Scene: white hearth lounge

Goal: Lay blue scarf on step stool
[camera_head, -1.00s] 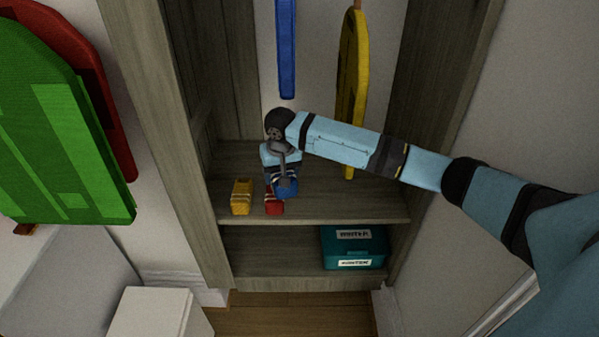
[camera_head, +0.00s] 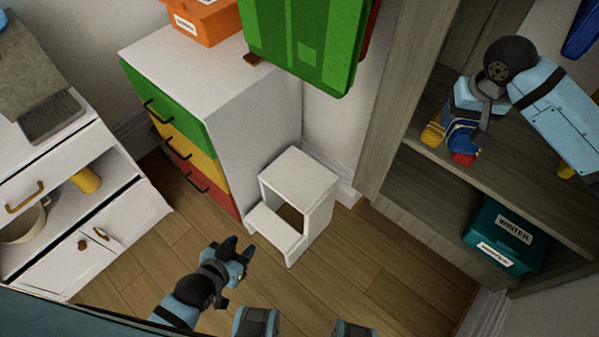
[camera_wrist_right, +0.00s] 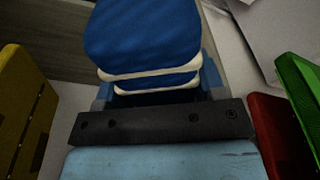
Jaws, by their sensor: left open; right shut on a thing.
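The blue scarf, a folded blue bundle with white stripes, fills the upper middle of the right wrist view (camera_wrist_right: 145,40). My right gripper (camera_wrist_right: 155,82) is shut on it. In the head view this gripper (camera_head: 470,120) is at the wardrobe shelf, and a bit of blue (camera_head: 453,129) shows below it, between the yellow and red bundles. Whether the scarf is clear of the shelf is hard to tell. The white step stool (camera_head: 300,172) stands on the floor beside the drawer unit, its top bare. My left gripper (camera_head: 238,247) is open and empty, in front of the stool.
A yellow bundle (camera_head: 432,134) and a red bundle (camera_head: 463,159) lie on the wardrobe shelf (camera_head: 530,195). A teal box (camera_head: 505,235) is below. Wooden floor (camera_head: 370,270) is clear.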

